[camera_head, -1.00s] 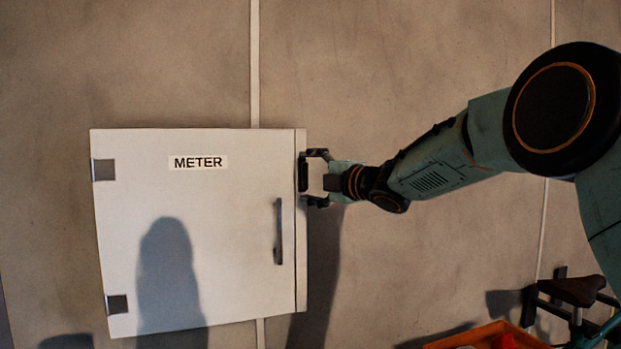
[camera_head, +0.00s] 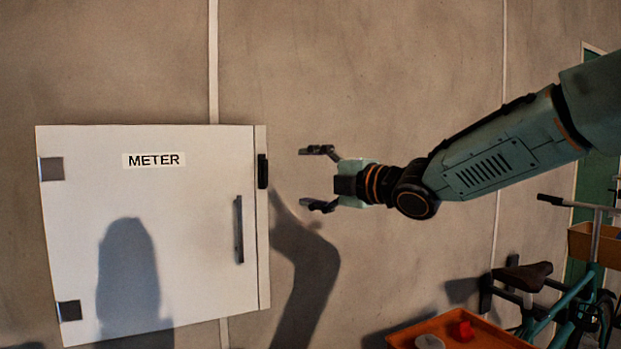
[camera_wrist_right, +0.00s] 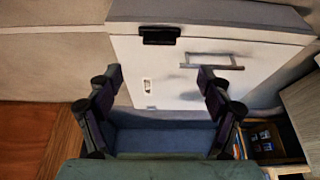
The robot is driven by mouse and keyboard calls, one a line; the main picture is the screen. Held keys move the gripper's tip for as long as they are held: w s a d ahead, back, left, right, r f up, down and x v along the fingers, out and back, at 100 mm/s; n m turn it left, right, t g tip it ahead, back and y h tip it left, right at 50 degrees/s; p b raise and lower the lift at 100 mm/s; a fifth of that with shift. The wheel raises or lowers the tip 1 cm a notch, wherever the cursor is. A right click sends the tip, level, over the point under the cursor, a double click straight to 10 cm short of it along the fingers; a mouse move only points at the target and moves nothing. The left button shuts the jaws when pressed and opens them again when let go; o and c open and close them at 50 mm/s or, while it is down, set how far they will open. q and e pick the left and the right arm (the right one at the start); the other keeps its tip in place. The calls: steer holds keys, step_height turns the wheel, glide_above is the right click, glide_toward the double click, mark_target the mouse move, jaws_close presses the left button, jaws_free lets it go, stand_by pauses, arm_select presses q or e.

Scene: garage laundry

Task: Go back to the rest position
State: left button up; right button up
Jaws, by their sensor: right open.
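My right gripper (camera_head: 318,179) is open and empty, to the right of the white meter box and apart from it. Its two fingers also show spread in the right wrist view (camera_wrist_right: 160,82). The white meter box (camera_head: 190,245) is on the wall at the left of the head view, with its door shut. A black latch (camera_head: 262,171) sits on its right side, and a dark bar handle (camera_head: 239,229) is on the door. The right wrist view shows the latch (camera_wrist_right: 160,35) and the handle (camera_wrist_right: 212,60) too. My left gripper is not in view.
An orange tray (camera_head: 400,341) with a red item (camera_head: 463,331) stands at the bottom. A teal bicycle (camera_head: 565,303) with a dark saddle is at the lower right. The bare wall (camera_head: 370,70) above my right gripper is clear.

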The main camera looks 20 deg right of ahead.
stand_by(0.5)
steer(key=x, duration=1.2)
